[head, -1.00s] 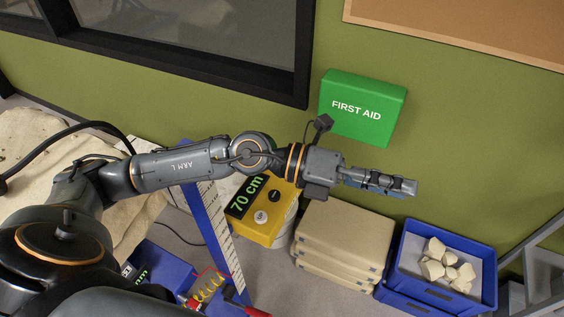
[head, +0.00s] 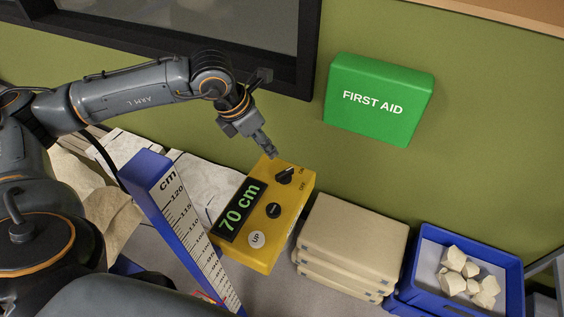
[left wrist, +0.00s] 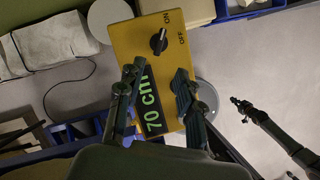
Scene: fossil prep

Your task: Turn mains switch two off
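A yellow control box (head: 258,253) with a green "70 cm" display stands below the wall. It bears a black rotary switch (head: 286,175) marked ON and OFF. In the left wrist view the switch (left wrist: 159,41) seems to point toward ON. No number two can be read on it. My left gripper (head: 271,152) is just above the switch end of the box, apart from the switch. In the left wrist view its two fingers (left wrist: 157,78) are spread with nothing between them. My right gripper (left wrist: 241,106) appears small at the right of the left wrist view; its fingers are unclear.
A blue centimetre post (head: 160,180) stands left of the box. Stacked beige cases (head: 355,235) and a blue crate (head: 513,262) of pale stones are to its right. A green first aid box (head: 380,100) hangs on the wall. White wrapped blocks (head: 205,180) lie behind the post.

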